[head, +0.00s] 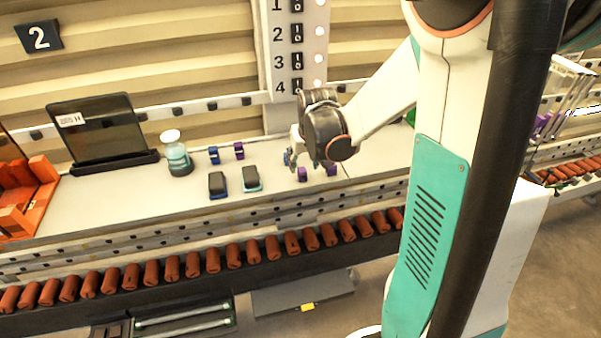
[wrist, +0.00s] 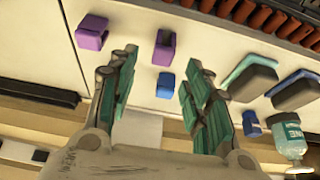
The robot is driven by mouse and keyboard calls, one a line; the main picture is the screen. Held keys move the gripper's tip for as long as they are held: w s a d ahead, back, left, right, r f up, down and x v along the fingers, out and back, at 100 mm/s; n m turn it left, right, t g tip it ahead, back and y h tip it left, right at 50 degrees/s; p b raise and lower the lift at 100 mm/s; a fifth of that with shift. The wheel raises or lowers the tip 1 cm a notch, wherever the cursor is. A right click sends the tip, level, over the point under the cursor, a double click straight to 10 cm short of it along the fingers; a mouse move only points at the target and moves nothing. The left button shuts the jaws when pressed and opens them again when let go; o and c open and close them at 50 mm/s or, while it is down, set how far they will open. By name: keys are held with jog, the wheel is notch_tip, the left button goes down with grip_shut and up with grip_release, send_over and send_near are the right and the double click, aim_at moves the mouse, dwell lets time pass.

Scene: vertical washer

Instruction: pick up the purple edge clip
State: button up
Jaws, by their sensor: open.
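In the wrist view, one purple clip (wrist: 164,47) lies just beyond the gap between my fingertips, and another (wrist: 92,32) is left of the left finger. My gripper (head: 307,162) is low over the bench; in the wrist view its fingers (wrist: 161,62) are spread apart with nothing held. A blue clip (wrist: 165,85) shows between the fingers. Exact height above the clips cannot be told.
Two dark blocks with blue (head: 218,186) and teal (head: 251,179) bases stand left of my gripper. Further left are another blue clip (head: 214,155), a bottle (head: 177,155) and a dark screen (head: 98,130). A row of orange-brown rollers (head: 213,260) runs below the bench front.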

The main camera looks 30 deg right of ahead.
aim_at(302, 169)
jog(key=shift+s+x, duration=0.15)
jog(key=shift+x, duration=1.15)
jog(key=shift+s+x, duration=0.1)
jog(key=shift+x, duration=1.15)
jog(key=shift+a+f, duration=0.15)
jog(key=c, duration=0.8)
